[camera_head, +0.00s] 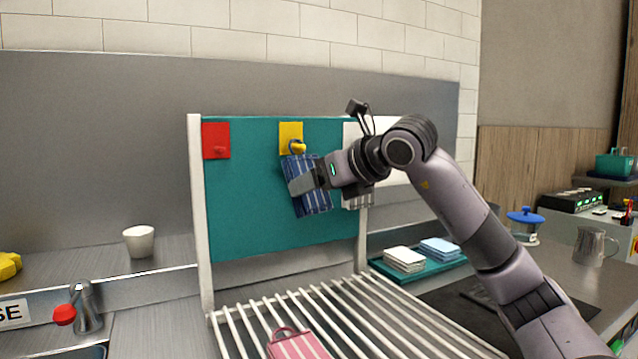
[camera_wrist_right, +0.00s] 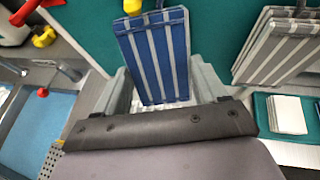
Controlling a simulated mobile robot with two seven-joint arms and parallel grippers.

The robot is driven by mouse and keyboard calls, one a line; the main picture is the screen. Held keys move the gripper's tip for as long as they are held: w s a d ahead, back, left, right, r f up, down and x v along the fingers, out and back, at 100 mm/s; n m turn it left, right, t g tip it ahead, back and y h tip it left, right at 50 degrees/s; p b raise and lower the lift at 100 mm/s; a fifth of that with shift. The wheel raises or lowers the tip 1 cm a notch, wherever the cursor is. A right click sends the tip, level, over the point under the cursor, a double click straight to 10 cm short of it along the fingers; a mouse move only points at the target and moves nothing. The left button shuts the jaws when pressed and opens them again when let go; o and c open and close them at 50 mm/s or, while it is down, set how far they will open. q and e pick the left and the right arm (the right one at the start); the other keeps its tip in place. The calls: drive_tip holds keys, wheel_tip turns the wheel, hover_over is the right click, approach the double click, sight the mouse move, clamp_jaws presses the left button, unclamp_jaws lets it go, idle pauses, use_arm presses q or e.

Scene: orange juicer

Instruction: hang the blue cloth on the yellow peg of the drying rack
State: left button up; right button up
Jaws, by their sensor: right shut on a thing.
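The blue cloth (camera_head: 314,199) with pale stripes is upright, slightly tilted, in front of the teal board. My right gripper (camera_head: 303,184) is shut on it from the right. The yellow peg (camera_head: 300,148) sticks out from a yellow square on the drying rack (camera_head: 240,215). The cloth's dark loop shows at the peg in the head view; I cannot tell for certain whether it is around the peg. In the right wrist view the cloth (camera_wrist_right: 156,58) rises between my fingers, with the yellow peg (camera_wrist_right: 132,7) at its top left. My left gripper is not in view.
A grey striped cloth (camera_wrist_right: 280,48) hangs close to the right. A red peg (camera_head: 220,150) is at the left of the board. A teal tray (camera_head: 440,271) with folded cloths and a white cup (camera_head: 139,242) stand beside the rack.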

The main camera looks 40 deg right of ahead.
drive_tip(key=o, duration=1.1)
drive_tip(key=shift+b+v, duration=0.3)
drive_tip(key=shift+v, duration=3.25)
